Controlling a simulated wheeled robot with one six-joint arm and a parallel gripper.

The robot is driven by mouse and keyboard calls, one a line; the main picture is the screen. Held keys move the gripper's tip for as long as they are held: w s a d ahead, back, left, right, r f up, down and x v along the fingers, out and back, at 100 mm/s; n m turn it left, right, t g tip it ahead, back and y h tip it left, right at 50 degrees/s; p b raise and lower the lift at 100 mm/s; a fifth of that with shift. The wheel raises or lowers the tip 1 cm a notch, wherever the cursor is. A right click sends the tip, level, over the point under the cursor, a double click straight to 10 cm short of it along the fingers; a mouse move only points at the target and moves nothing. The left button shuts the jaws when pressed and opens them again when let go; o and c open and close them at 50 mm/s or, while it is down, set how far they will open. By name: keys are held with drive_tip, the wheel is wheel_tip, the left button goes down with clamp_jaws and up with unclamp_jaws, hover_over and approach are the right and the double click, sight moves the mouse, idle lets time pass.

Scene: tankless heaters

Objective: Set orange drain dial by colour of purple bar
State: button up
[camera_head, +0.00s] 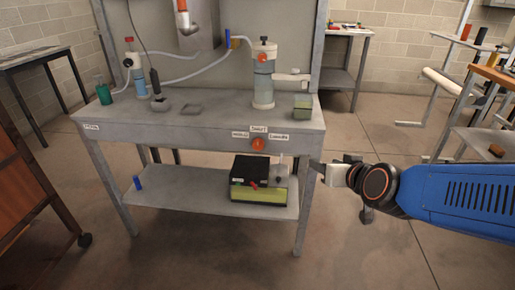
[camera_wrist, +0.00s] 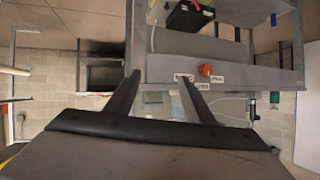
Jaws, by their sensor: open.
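The orange drain dial (camera_head: 258,144) sits on the front edge of the grey workbench (camera_head: 190,137). White labels stand left of, above and right of it; their text is too small to read surely. The dial also shows in the wrist view (camera_wrist: 206,70), upside down, just right of my gripper's fingers. My gripper (camera_wrist: 159,80) is open and empty. In the head view my gripper (camera_head: 325,171) is to the right of the dial, beside the bench's right front corner and apart from it. I cannot make out a purple bar for certain in either view.
A black and yellow-green box (camera_head: 258,180) stands on the lower shelf below the dial. The bench top holds a cylinder with an orange knob (camera_head: 263,75), a green block (camera_head: 302,105) and a green bottle (camera_head: 103,92). Open floor lies in front.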

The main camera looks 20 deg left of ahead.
drive_tip(key=a+f+t, duration=0.3)
drive_tip(key=a, duration=1)
drive_tip(key=n+t+h, duration=0.1)
drive_tip(key=t+h, duration=0.1)
drive_tip(key=t, duration=0.2)
approach(258, 145)
drive_tip(key=x, duration=0.8)
drive_tip(key=shift+w+a, duration=0.15)
drive_tip(key=shift+w, duration=0.2)
drive_tip(key=c, duration=1.1)
